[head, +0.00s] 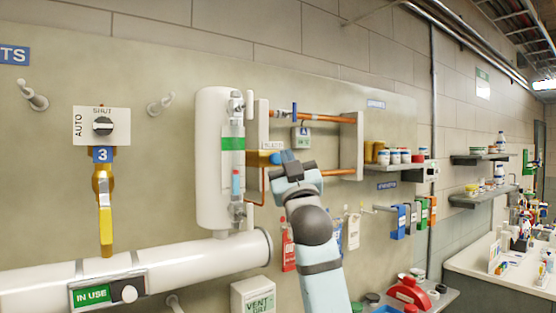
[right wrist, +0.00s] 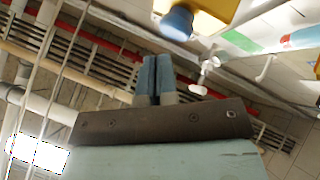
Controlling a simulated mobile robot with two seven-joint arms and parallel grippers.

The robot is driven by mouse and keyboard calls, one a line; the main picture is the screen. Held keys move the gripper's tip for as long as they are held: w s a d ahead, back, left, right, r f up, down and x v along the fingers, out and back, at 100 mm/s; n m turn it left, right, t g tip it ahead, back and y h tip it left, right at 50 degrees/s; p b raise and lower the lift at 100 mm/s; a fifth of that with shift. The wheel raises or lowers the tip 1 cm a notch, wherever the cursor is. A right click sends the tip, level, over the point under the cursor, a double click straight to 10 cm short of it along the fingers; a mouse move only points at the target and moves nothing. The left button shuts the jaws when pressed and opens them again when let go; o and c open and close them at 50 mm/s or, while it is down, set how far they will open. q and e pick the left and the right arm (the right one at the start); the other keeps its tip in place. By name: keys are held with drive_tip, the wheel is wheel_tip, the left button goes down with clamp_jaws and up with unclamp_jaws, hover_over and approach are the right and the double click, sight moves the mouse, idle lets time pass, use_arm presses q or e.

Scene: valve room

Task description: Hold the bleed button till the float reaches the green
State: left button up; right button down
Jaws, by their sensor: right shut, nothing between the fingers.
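The white cylinder (head: 211,165) on the wall panel has a green band (head: 232,143). Below the band, a small part with red and pale blue (head: 236,183) shows in its gauge; it looks like the float. A brass bleed fitting (head: 262,158) sticks out to the right of the cylinder. Its blue button (right wrist: 178,24) shows in the right wrist view. My right gripper (head: 287,157) is shut and empty, with its blue fingertips close to the fitting. In the wrist view the fingertips (right wrist: 155,62) look just apart from the button. My left gripper is out of view.
Copper pipes (head: 325,118) and a grey upright (head: 360,145) stand to the right of the fitting. A yellow-handled valve (head: 105,215) hangs at left. A white horizontal pipe (head: 190,262) runs below the cylinder. Shelves with jars (head: 395,156) are further right.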

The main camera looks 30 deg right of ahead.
drive_tip(key=shift+w, duration=0.15)
drive_tip(key=shift+w, duration=0.3)
drive_tip(key=shift+w+a, duration=0.1)
drive_tip(key=shift+w, duration=0.4)
idle(2.8)
drive_tip(key=shift+s, duration=0.15)
idle(0.7)
drive_tip(key=shift+s, duration=0.75)
drive_tip(key=shift+s+d+p, duration=0.15)
drive_tip(key=shift+s+p, duration=0.1)
drive_tip(key=shift+s, duration=1)
drive_tip(key=shift+s+d+p, duration=0.1)
drive_tip(key=shift+s+p, duration=0.15)
drive_tip(key=shift+s, duration=1)
